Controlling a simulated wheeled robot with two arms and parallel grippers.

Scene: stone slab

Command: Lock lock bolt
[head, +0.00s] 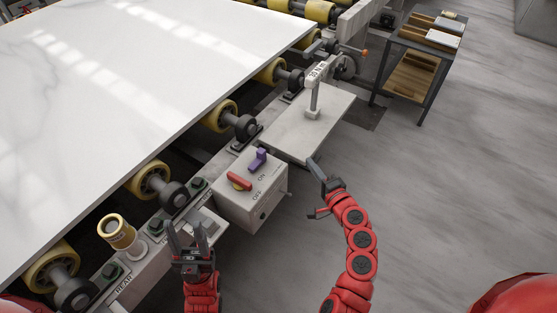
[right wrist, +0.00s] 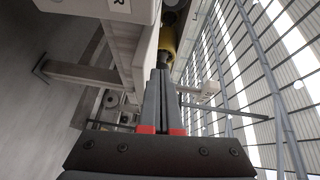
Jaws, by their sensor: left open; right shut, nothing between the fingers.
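A grey switch box (head: 250,205) with ON and OFF labels is fixed to the frame. A red handle (head: 239,181) and a purple lever (head: 258,159) sit on its top. A gold-and-white cylinder (head: 118,232) stands upright on the rail at the left; I cannot tell which part is the lock bolt. My left gripper (head: 188,230) is open and empty, in front of the rail, left of the box. My right gripper (head: 314,164) is shut and empty, right of the box and apart from it. Its closed fingers (right wrist: 161,95) show in the right wrist view.
A large white slab (head: 130,75) lies on yellow rollers (head: 220,115) behind the rail. A grey plate with a torque-wrench-like tool (head: 315,90), marked "38 N m", is beyond the box. A shelf cart (head: 415,55) stands at the back right. The floor at the right is clear.

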